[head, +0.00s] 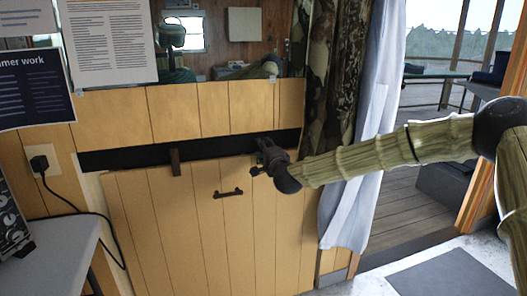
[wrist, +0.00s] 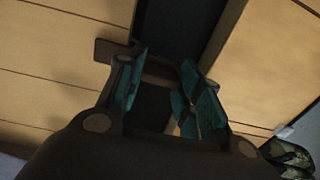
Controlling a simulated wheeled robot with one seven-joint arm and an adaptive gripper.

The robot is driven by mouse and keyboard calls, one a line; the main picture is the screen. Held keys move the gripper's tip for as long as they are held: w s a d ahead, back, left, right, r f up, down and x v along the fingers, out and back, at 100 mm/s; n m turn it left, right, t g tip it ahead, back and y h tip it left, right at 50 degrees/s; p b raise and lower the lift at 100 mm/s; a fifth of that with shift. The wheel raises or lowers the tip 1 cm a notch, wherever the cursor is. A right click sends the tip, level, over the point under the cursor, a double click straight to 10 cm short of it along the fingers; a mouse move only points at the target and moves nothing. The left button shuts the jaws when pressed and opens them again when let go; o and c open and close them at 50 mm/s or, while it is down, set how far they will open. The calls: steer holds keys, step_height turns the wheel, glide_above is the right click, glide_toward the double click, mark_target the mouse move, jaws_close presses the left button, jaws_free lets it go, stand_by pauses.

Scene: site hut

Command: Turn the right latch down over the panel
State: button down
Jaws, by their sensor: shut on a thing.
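The wooden plank panel (head: 160,225) stands upright below a dark horizontal gap, with a small dark handle (head: 228,193) on its front. The left latch (head: 175,162) is a brown bar standing upright across the panel's top edge. My gripper (head: 264,158) is at the panel's upper right, at the gap, and mostly hides the right latch in the head view. In the wrist view, the right latch (wrist: 108,49) is a brown bar between the teal finger pads of my gripper (wrist: 160,92), which is shut on it. Its end sticks out left past one finger, over plank wood.
A camouflage curtain (head: 332,70) and a white curtain (head: 350,205) hang just right of the panel, behind my arm. A grey table (head: 50,255) stands at the lower left, near a black cable and socket (head: 39,163). Wooden planks (head: 215,105) run above the gap.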

stand_by(0.5)
steer(key=c, duration=1)
jaws_free()
steer(key=shift+o, duration=0.2)
steer(key=v, duration=1.2)
